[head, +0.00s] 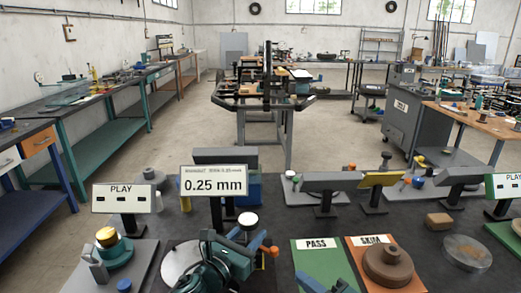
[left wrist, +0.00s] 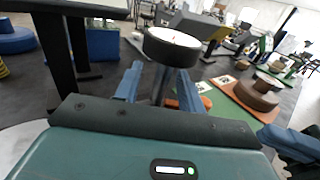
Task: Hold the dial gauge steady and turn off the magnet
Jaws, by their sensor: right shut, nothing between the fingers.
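The dial gauge, a dark round body with a white face (head: 248,220), shows just beyond my left gripper (head: 247,238). In the left wrist view the gauge (left wrist: 172,46) sits on a grey stem. My left gripper's blue fingers (left wrist: 158,72) stand apart on either side of the stem, just below the gauge; contact is not clear. An orange part (head: 271,251), perhaps the magnet's switch, lies right of my left fingers, largely hidden in the left wrist view (left wrist: 205,102). My right gripper (head: 326,284) is shut and empty at the bottom edge, partly cut off.
A display (head: 214,184) reads 0.25 mm behind the gauge. A green PASS mat (head: 318,258) and an orange mat (head: 362,243) bearing a brown stepped disc (head: 388,264) lie to the right. A plate with a brass-topped part (head: 107,238) stands left.

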